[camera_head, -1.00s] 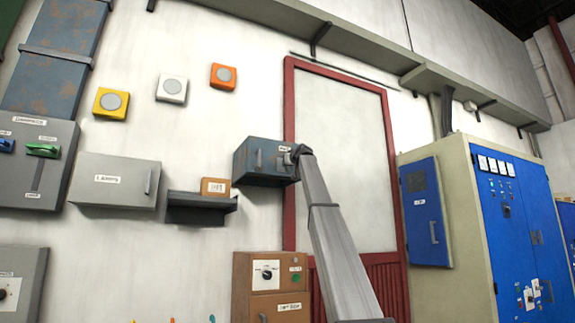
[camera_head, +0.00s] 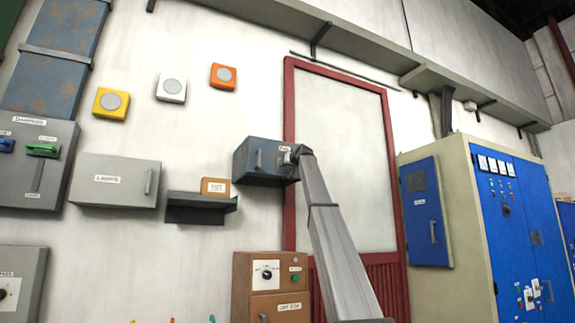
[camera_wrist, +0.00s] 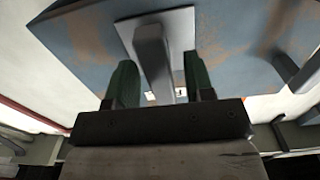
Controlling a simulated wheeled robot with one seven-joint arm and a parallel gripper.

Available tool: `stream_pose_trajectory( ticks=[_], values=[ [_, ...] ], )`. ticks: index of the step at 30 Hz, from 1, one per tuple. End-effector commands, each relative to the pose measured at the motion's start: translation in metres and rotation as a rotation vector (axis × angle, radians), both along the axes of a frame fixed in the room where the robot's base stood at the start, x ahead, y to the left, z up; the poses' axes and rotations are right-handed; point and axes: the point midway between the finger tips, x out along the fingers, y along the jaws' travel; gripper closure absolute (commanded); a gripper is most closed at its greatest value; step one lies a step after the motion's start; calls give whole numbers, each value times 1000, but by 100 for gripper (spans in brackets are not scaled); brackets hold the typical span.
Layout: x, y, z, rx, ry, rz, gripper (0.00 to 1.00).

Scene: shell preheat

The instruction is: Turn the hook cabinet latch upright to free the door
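The hook cabinet (camera_head: 262,160) is a small blue-grey box with rust patches on the wall, left of the red door frame. Its door looks closed. In the wrist view its front (camera_wrist: 90,35) fills the top, and the latch (camera_wrist: 152,50) is a grey bar on a pale plate (camera_wrist: 183,25). My gripper (camera_wrist: 160,75) has two green fingers, one on each side of the bar, with a narrow gap showing at least on the right. It is open around the latch. In the head view my gripper (camera_head: 292,157) is at the cabinet's right side and hides most of the latch.
The cabinet's handle (camera_head: 259,158) is on the left of its front. A dark shelf (camera_head: 195,213) with a small orange box (camera_head: 215,187) is at its lower left. A brown control box (camera_head: 262,275) is below. A red-framed panel (camera_head: 345,150) is behind my arm.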

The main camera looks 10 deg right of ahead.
Motion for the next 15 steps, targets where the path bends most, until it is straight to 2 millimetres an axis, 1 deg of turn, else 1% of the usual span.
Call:
stream_pose_trajectory(
  ticks=[10,15],
  values=[
    [-2,-1,1,-2,-3,-1,51],
    [-13,-4,1,-2,-4,-2,51]
  ],
)
